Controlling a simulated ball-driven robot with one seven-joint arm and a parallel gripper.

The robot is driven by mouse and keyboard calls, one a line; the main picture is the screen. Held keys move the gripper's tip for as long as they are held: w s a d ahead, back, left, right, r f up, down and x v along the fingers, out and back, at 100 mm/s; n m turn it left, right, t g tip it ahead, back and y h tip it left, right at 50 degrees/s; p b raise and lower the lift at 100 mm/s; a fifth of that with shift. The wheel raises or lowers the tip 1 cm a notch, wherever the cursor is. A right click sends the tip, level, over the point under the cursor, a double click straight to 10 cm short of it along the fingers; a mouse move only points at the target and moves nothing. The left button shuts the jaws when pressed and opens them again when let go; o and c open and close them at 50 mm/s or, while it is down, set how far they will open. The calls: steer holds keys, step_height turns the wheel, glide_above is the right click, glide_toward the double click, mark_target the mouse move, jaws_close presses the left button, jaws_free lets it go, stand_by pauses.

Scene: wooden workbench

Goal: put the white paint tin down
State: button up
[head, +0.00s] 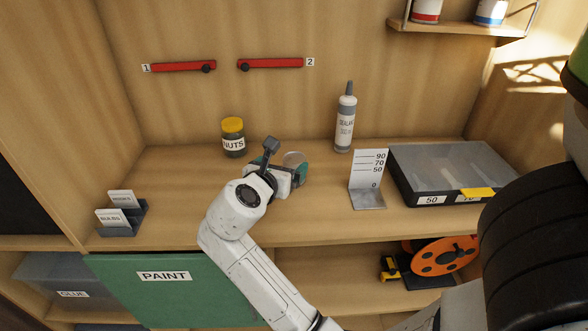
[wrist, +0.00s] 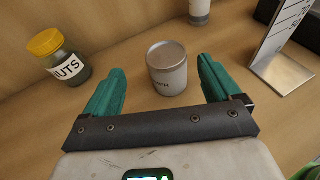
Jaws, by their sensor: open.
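The pale grey-white tin (wrist: 167,70), with a partly readable dark label, stands upright on the wooden workbench in the wrist view. My gripper (wrist: 160,75) is open, its two teal fingers on either side of the tin's near end, with visible gaps to it. In the head view my gripper (head: 283,166) is low over the bench, and only the top of the tin (head: 294,157) shows beyond it; the rest is hidden.
A yellow-lidded nuts jar (head: 233,140) stands to the left and a sealant tube (head: 345,122) behind right. A marked bracket (head: 368,178) and a grey tray (head: 420,190) are on the right. Small label holders (head: 122,215) sit at left. The bench front is mostly clear.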

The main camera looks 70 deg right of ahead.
mark_target(294, 158)
steer(key=shift+s+x, duration=0.2)
steer(key=shift+x, duration=1.45)
steer(key=shift+s+x, duration=0.2)
steer(key=shift+x, duration=1.45)
steer(key=shift+c, duration=0.4)
steer(key=c, duration=1.3)
